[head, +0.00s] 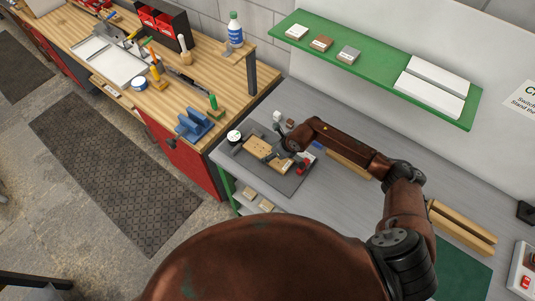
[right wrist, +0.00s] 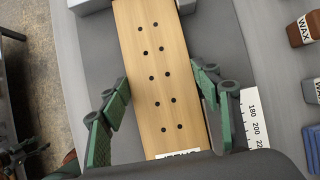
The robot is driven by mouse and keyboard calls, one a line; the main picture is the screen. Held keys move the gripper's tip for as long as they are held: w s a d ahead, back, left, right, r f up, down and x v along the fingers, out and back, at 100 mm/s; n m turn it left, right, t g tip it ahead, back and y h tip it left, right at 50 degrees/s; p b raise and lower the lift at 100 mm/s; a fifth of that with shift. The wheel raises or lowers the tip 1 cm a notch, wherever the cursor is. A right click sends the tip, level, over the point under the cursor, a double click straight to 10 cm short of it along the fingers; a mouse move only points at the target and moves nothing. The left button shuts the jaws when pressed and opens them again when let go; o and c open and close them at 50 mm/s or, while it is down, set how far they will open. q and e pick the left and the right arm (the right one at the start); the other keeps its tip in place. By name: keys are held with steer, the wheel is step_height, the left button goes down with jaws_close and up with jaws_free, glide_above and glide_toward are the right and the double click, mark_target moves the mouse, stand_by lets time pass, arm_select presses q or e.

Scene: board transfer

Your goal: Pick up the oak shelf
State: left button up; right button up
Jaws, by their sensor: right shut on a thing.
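The oak shelf (head: 262,153) appears to be the pale wooden board with two rows of dark holes on the grey mat of the grey bench. It also fills the middle of the right wrist view (right wrist: 157,75), with a white label at its near end, partly hidden. My right gripper (head: 287,154) is over the board near its labelled end. In the right wrist view its green fingers (right wrist: 166,88) are closed on the board's two long edges. I cannot tell whether the board is lifted.
Small wax blocks (right wrist: 304,31) and a white ruler (right wrist: 254,118) lie to the right in the wrist view. A green wall shelf (head: 380,72) hangs behind. Wooden boards (head: 462,226) lie further right on the bench.

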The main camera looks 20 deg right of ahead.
mark_target(270, 148)
steer(key=shift+w, duration=0.15)
steer(key=c, duration=0.3)
arm_select(q)
steer(key=shift+w+d, duration=0.1)
steer(key=shift+w, duration=0.25)
arm_select(e)
steer(key=shift+r, duration=0.1)
steer(key=shift+c, duration=1.2)
steer(key=shift+r+p, duration=0.4)
steer(key=shift+r, duration=0.2)
step_height(270, 148, up, 3)
steer(key=shift+f+p, duration=0.2)
steer(key=shift+p, duration=0.6)
arm_select(q)
step_height(270, 148, up, 12)
steer(key=p, duration=1)
steer(key=shift+w+r, duration=0.15)
steer(key=shift+r, duration=0.05)
arm_select(e)
steer(key=s+a+r, duration=0.6)
steer(key=s+r, duration=0.3)
steer(key=s, duration=0.3)
steer(key=shift+s, duration=0.4)
